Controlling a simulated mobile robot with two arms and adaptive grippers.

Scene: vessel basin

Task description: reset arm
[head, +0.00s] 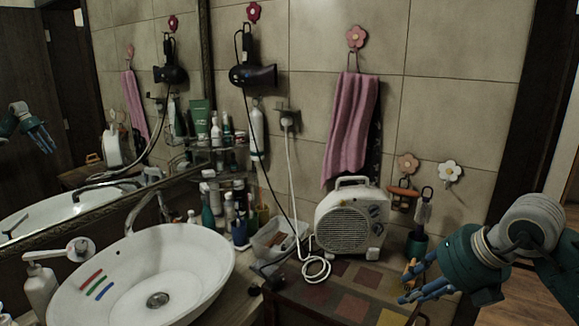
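My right gripper (425,289) is at the lower right, its blue fingers pointing left over the right end of the low cabinet. Nothing can be made out between the fingers, and their spacing is unclear at this angle. A small orange object (411,270) shows close beside the fingers; I cannot tell whether they touch. My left gripper is not in view. A reflected gripper shows in the mirror (100,100) at the left. The white basin (205,285) stands at the lower left, with red, green and blue strips inside it.
A white fan heater (350,225) and its cable stand on the checkered cabinet top (340,297). Bottles and a clear tray (278,240) crowd the counter behind the basin. A pink towel (350,125) and black hair dryer (252,74) hang on the wall. Floor shows at right.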

